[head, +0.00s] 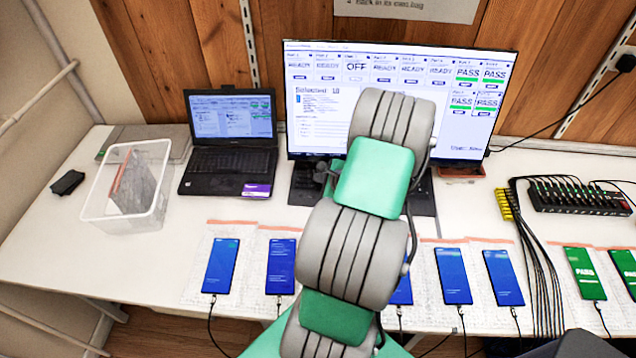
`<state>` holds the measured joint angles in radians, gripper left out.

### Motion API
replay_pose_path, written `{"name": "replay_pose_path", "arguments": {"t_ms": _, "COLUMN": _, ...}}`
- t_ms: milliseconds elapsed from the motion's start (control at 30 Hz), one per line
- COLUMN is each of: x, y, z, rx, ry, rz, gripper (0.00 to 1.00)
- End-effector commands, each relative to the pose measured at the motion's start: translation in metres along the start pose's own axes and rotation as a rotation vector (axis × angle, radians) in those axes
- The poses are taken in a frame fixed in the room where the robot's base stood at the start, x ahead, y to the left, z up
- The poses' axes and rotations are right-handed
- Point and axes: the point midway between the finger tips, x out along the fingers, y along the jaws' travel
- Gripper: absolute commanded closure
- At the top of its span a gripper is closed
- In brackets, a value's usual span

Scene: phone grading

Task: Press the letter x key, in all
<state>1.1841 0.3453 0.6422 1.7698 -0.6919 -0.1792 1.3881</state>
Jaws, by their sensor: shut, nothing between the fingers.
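A black laptop (228,160) stands open at the back left of the table, its keyboard facing me. Its single keys are too small to read, so I cannot pick out the x key. A dark keyboard-like slab (304,192) lies below the large monitor (300,130), mostly hidden behind my arm. My grey and green arm reaches up across the middle of the view toward the monitor. My gripper is hidden behind the arm links. Whether it touches any key cannot be seen.
Blue-screened phones (220,266) and green PASS phones (583,273) lie along the front edge with cables. A clear bin (95,212) stands at left. A black hub (575,200) with many cables is at right. Bare white table (60,240) shows at front left.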

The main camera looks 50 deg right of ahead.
Motion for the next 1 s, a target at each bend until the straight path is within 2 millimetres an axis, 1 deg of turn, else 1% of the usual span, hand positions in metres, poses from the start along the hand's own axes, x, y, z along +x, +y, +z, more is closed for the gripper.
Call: {"name": "replay_pose_path", "arguments": {"t_ms": 1000, "x": 0.0048, "y": 0.0034, "z": -0.0033, "rx": 0.000, "ry": 0.000, "rz": 0.000, "gripper": 1.00}}
